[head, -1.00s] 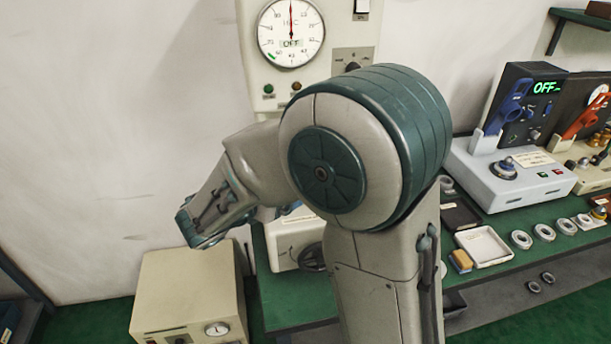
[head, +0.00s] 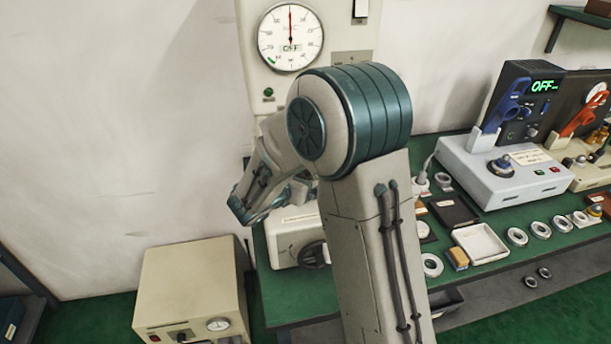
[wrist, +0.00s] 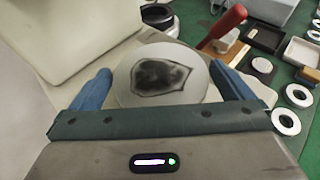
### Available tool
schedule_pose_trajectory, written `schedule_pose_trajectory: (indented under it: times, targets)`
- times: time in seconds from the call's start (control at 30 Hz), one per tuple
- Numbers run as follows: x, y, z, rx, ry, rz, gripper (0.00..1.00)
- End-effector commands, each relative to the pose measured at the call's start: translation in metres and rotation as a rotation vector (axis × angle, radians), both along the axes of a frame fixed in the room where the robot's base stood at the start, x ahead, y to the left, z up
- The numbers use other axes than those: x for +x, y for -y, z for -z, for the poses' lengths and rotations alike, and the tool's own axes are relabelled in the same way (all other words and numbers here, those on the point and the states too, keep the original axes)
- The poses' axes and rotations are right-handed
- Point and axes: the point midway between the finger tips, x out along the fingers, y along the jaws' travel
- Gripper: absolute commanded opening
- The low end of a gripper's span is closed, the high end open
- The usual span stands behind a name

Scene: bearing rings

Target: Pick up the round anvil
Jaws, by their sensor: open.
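In the wrist view a pale round disc (wrist: 190,92) with a dark, irregular patch on its top face lies ahead of my gripper; it looks like the round anvil. My gripper (wrist: 160,72) is open, with its two blue fingers spread to the left and right of the disc. Nothing is held. I cannot tell how far the fingertips are above the disc or whether they touch it. In the head view my own arm covers this spot, and neither the disc nor the fingers can be made out.
A hardness tester with a dial (head: 290,36) stands behind my arm. A red handle (wrist: 223,28) sticks up right of the disc. The green bench holds a white tray (head: 480,244), a dark tray (head: 453,211) and several rings (head: 517,236). A beige box (head: 190,290) stands at lower left.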

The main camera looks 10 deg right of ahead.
Motion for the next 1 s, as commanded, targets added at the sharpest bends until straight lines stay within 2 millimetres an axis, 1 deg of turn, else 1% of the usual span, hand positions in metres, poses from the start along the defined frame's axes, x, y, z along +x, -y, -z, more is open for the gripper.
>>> schedule_pose_trajectory:
  times: [0.07, 0.1, 0.17, 0.2, 0.27, 0.3, 0.53, 0.67, 0.87, 1.0]
  targets:
    - [0.000, 0.000, 0.000, 0.000, 0.000, 0.000, 1.00]
    - [0.000, 0.000, 0.000, 0.000, 0.000, 0.000, 0.94]
    - [0.000, 0.000, 0.000, 0.000, 0.000, 0.000, 0.78]
    - [0.000, 0.000, 0.000, 0.000, 0.000, 0.000, 0.67]
    - [0.000, 0.000, 0.000, 0.000, 0.000, 0.000, 0.50]
    - [0.000, 0.000, -0.002, -0.001, 0.003, 0.001, 0.46]
    - [0.000, 0.000, -0.002, -0.001, 0.003, 0.001, 0.45]
    - [0.000, 0.000, -0.006, -0.001, 0.005, 0.000, 0.45]
    - [0.000, 0.000, -0.020, 0.001, 0.007, 0.001, 0.45]
    - [0.000, 0.000, -0.035, 0.001, 0.008, 0.001, 0.45]
